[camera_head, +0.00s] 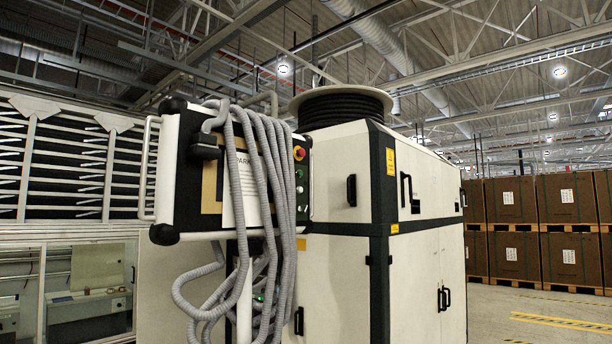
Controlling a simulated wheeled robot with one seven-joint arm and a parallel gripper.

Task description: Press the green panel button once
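A control panel (190,215) with a dark face and pale rim stands left of centre. On its right side is a red knob (299,153) on a yellow base. Below the knob is a small button that looks green (299,173), and a paler one (299,189) sits under that. They are too small to tell whether either is pressed. A small green light (258,297) shows low among the hoses. My gripper is not in view.
Thick grey hoses (255,180) hang over the panel's front, just left of the buttons. A large white cabinet (340,265) with black handles stands to the right of the panel. Brown crates (512,200) are stacked at the far right. The floor (500,305) before them is clear.

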